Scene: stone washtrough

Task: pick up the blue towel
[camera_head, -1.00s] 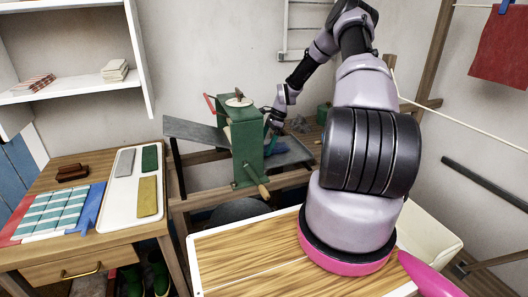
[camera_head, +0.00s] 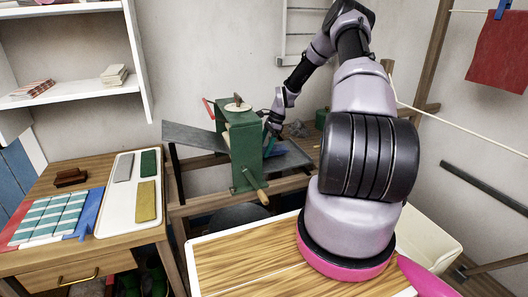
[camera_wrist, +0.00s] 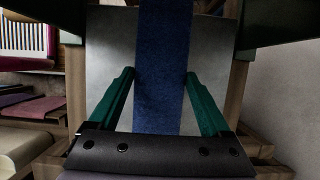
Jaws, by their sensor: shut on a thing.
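The blue towel (camera_wrist: 162,60) shows in the wrist view as a flat dark blue strip running up the middle. My gripper (camera_wrist: 160,75) has its two green fingers on either side of this strip, with the jaws shut on it. In the head view my gripper (camera_head: 272,132) is low behind the green wringer (camera_head: 243,150), which hides much of it. Only a small blue patch of the towel (camera_head: 270,148) shows there, beside the wringer and over the grey tray (camera_head: 292,160). I cannot tell whether the towel still touches the tray.
The wringer's wooden-handled crank (camera_head: 262,196) sticks out at the front. A grey sloping board (camera_head: 195,135) is on its left. A side table (camera_head: 55,255) holds folded striped cloths (camera_head: 50,218) and a white tray (camera_head: 118,215). A red cloth (camera_head: 500,52) hangs at right.

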